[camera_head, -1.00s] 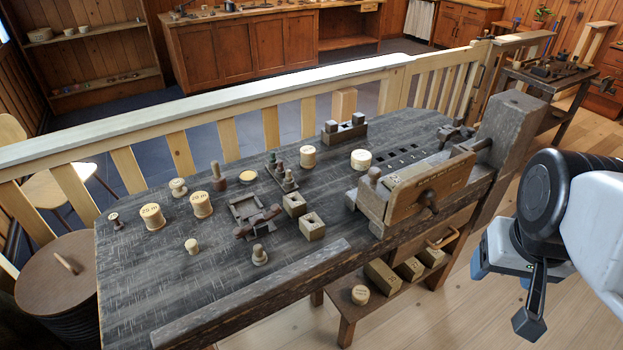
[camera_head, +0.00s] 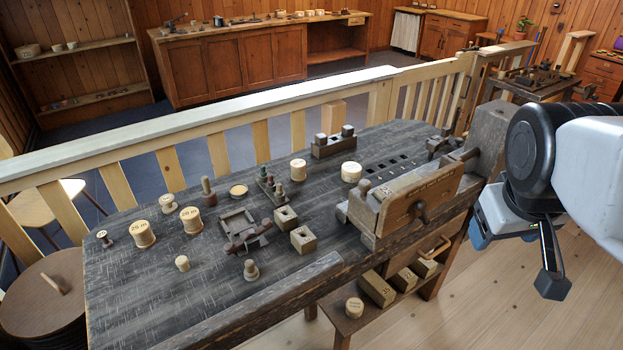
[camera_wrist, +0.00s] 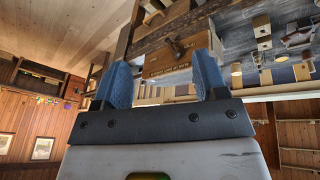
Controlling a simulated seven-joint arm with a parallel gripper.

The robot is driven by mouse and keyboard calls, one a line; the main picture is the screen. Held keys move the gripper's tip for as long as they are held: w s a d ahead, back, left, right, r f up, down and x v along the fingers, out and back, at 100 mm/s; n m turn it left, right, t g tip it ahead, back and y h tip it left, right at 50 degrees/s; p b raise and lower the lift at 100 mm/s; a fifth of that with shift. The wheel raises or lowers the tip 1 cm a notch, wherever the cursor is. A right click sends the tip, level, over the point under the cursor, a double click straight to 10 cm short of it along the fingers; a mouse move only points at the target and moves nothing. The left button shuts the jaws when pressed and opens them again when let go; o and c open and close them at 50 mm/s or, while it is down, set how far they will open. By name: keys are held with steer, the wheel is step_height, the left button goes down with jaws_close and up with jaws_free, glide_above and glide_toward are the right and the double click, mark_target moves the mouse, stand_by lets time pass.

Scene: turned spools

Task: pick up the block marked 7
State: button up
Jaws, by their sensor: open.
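No 7 can be made out on any block, so I cannot tell which one it is. Two small wooden blocks with holes, one nearer the back (camera_head: 286,217) and one nearer the front (camera_head: 303,240), stand mid-bench. Under the bench, a shelf holds a long block (camera_head: 376,289) and two others, one in the middle (camera_head: 404,280) and one at the right (camera_head: 425,267); their marks are too small to read. My gripper (camera_wrist: 163,62) is open and empty, with blue fingers apart in the wrist view. In the head view it hangs right of the bench, away from every block.
A wooden vise (camera_head: 415,200) stands at the bench's right end. Spools (camera_head: 142,234), pegs and a dark cradle (camera_head: 240,228) crowd the left and middle. A pale railing (camera_head: 225,118) runs behind the dark bench (camera_head: 130,300). The floor at right front is clear.

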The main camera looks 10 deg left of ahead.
steer(key=w+a+r+n+t, duration=0.2)
steer(key=w+a+n+t, duration=0.2)
steer(key=w+n, duration=0.6)
steer(key=n+t+y, duration=0.2)
steer(key=n+y, duration=0.8)
steer(key=n, duration=2.2)
glide_above(293, 216)
steer(key=s+d, duration=0.3)
steer(key=s, duration=0.1)
step_height(293, 216, down, 4)
steer(key=f, duration=2.6)
steer(key=shift+a+f, duration=0.25)
steer(key=shift+f, duration=0.1)
steer(key=shift+x, duration=1.25)
